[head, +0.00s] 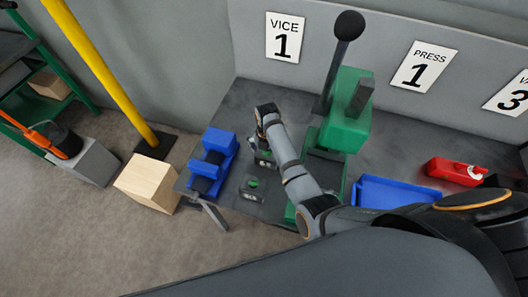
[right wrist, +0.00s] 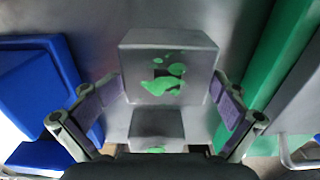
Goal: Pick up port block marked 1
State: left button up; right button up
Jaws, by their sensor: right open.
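A grey block with green marks (right wrist: 168,68) sits between the spread fingers of my right gripper (right wrist: 168,88) in the right wrist view. A gap shows beside each finger. A second, smaller grey block (right wrist: 156,122) with a green spot is nearer the camera. No number can be read on either. In the head view my right gripper (head: 262,152) points down over the bench, beside the blue vice (head: 212,158); the block under it is mostly hidden. A grey piece with a green mark (head: 251,186) lies just in front. My left gripper is not in view.
The green press (head: 346,125) with its long lever stands right of my gripper. A blue tray (head: 395,192) and a red object (head: 455,171) lie further right on the grey bench. A wooden block (head: 148,183) and a yellow post (head: 98,65) are at the left.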

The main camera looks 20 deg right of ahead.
jog(key=shift+f, duration=0.45)
jog(key=shift+s+d, duration=0.25)
jog(key=shift+d, duration=0.3)
jog(key=c, duration=0.9)
jog(key=shift+a, duration=0.2)
jog(key=c, duration=0.7)
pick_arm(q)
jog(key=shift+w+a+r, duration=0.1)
pick_arm(e)
jog(key=shift+s+d, duration=0.1)
jog(key=shift+s, duration=0.1)
grip_shut()
jog(key=shift+r, duration=0.1)
